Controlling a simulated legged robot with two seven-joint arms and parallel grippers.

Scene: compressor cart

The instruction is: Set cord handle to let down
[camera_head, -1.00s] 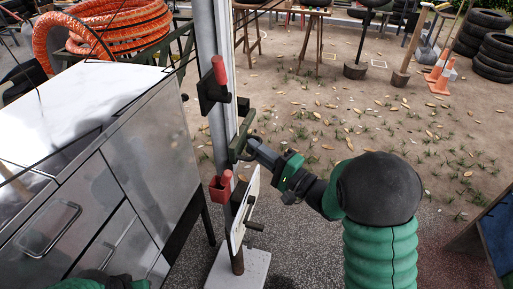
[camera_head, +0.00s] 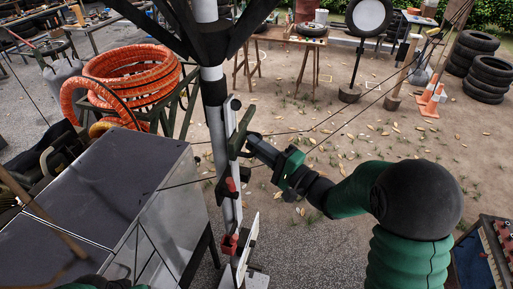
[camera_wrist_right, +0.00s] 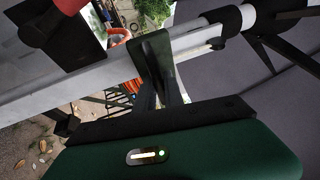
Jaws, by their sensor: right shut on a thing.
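The dark green cord handle (camera_head: 241,130) stands tilted against the upright pole, above two red-gripped fittings. My right gripper (camera_head: 252,145) reaches it from the right and is shut on it. In the right wrist view the green handle (camera_wrist_right: 151,62) rises between the dark fingers, in front of the pale pole. The part of the handle inside the jaws is hidden. Only a green and black piece of my left arm shows at the bottom left edge of the head view; its gripper is out of view.
The pale pole (camera_head: 216,115) carries dark spokes at its top. Red grips (camera_head: 231,184) sit on it below the handle. A grey metal cabinet (camera_head: 95,200) stands left, with an orange hose coil (camera_head: 130,75) behind. Thin cords cross the view. Open ground lies behind my right arm.

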